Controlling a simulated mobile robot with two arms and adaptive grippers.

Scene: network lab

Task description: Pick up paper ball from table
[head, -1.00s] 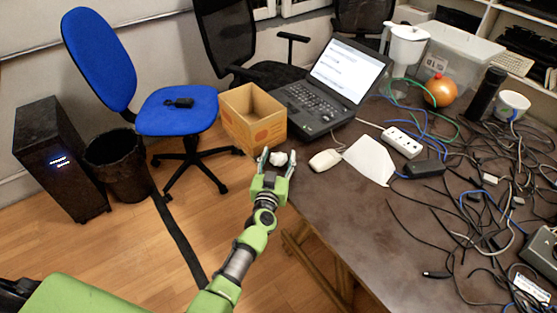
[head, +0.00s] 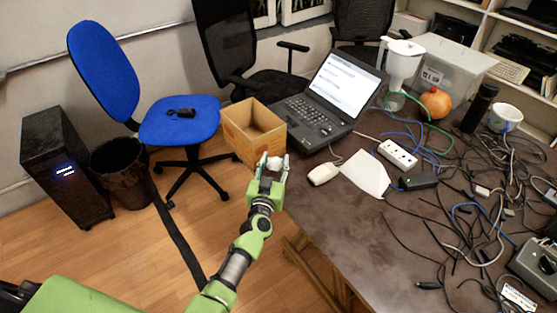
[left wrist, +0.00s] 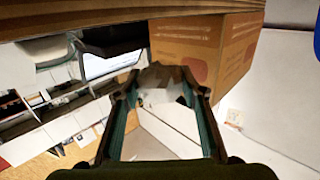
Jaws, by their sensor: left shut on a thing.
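The paper ball (head: 274,163) is a small crumpled white lump at the table's left edge, in front of the cardboard box. My left gripper (head: 270,167) is shut on it, with a finger on either side. In the left wrist view the paper ball (left wrist: 161,82) shows pale and shaded between the two fingertips (left wrist: 158,92). I cannot tell whether it touches the table (head: 330,220). My right gripper is not in view.
The cardboard box (head: 240,142) stands just behind the gripper, with the laptop (head: 325,105) beside it. A white mouse (head: 323,174) and paper sheet (head: 366,172) lie to the right. Tangled cables cover the table's right. A black bin (head: 122,178) stands on the floor at left.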

